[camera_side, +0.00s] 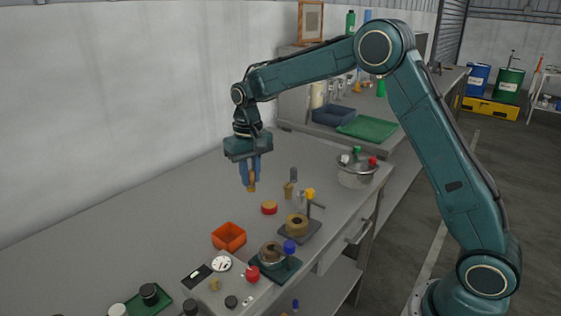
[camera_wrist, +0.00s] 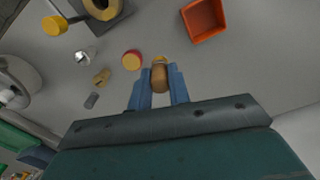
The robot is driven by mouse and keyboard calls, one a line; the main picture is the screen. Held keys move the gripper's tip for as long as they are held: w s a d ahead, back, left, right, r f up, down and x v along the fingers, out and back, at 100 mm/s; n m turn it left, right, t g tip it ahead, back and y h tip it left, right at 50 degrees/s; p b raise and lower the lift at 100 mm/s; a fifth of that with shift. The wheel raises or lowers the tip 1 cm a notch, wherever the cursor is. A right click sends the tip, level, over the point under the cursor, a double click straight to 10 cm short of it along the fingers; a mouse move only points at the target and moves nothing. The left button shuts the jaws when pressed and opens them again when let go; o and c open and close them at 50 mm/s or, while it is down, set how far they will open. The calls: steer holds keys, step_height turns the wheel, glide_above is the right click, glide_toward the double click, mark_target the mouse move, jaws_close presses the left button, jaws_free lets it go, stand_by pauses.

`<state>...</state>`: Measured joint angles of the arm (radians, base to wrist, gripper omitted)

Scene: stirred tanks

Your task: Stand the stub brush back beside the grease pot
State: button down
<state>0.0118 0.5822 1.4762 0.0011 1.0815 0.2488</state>
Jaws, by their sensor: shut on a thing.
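My gripper (camera_side: 249,172) is above the left part of the bench, pointing down. Its two blue fingers are shut on a short brown, wood-coloured piece, which I take to be the stub brush (camera_side: 252,187). The brush also shows between the fingertips in the wrist view (camera_wrist: 159,78); its upper part is hidden by the fingers. A small round red pot with a yellow-tan top, likely the grease pot (camera_side: 269,208), stands on the bench just right of and below the brush in the side view. It also shows left of the brush in the wrist view (camera_wrist: 131,61).
A wood-and-grey upright piece (camera_side: 290,187) stands right of the pot. An orange open box (camera_side: 229,236) is in front. A dark stand with a brass ring (camera_side: 297,226) and a metal bowl (camera_side: 356,172) are to the right. Bench behind and left is clear.

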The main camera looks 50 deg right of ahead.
steer(key=shift+f, duration=5.75)
steer(key=shift+f, duration=0.15)
steer(key=c, duration=1.3)
jaws_free()
step_height(320, 180, up, 11)
steer(key=shift+r, duration=0.65)
